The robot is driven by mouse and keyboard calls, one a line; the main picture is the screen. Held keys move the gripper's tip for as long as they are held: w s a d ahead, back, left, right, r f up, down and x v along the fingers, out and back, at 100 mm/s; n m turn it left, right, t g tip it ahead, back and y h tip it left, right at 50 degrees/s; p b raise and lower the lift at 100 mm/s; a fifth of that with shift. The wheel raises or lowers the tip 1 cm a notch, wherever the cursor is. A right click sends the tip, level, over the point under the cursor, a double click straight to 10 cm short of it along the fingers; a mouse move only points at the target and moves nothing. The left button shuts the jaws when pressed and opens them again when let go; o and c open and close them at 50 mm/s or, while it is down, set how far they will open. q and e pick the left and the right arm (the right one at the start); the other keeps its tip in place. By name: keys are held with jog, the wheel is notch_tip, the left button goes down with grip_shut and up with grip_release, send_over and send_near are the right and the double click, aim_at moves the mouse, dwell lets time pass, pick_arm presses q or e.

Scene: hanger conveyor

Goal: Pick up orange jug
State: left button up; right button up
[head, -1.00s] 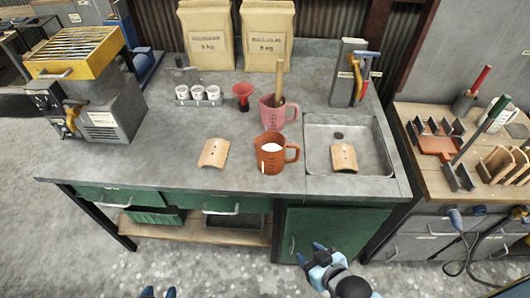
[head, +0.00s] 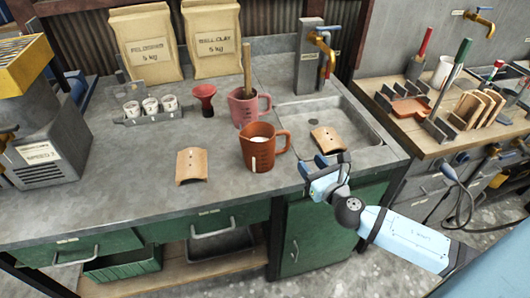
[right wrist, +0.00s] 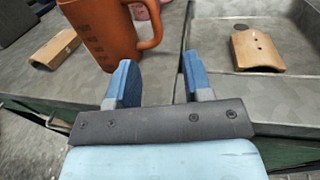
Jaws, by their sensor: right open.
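The orange jug (head: 259,150) stands upright on the grey counter, holding something white, with its handle to the right. In the right wrist view the jug (right wrist: 102,30) is at the upper left, its handle just beyond the left finger. My right gripper (head: 327,165) is open and empty at the counter's front edge, to the right of the jug and apart from it. In the right wrist view its blue fingers (right wrist: 160,85) are spread with nothing between them. My left gripper is not in view.
A pink jug (head: 242,107) with a wooden-handled tool stands just behind. Curved tan pieces lie left of the jug (head: 191,166) and in the sink (head: 327,139). A red funnel-like cup (head: 204,98) and several white cups (head: 151,105) stand behind. The front left counter is clear.

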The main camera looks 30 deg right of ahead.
aim_at(289, 142)
jog(key=w, duration=0.6)
jog(key=shift+w+d, duration=0.15)
jog(key=shift+w+r, duration=0.1)
jog(key=shift+w, duration=0.5)
jog(key=w, duration=0.4)
jog(key=shift+w+a+p, duration=0.15)
jog(key=shift+a+p, duration=0.15)
jog(key=shift+p, duration=0.1)
jog(key=shift+c, duration=0.2)
grip_shut()
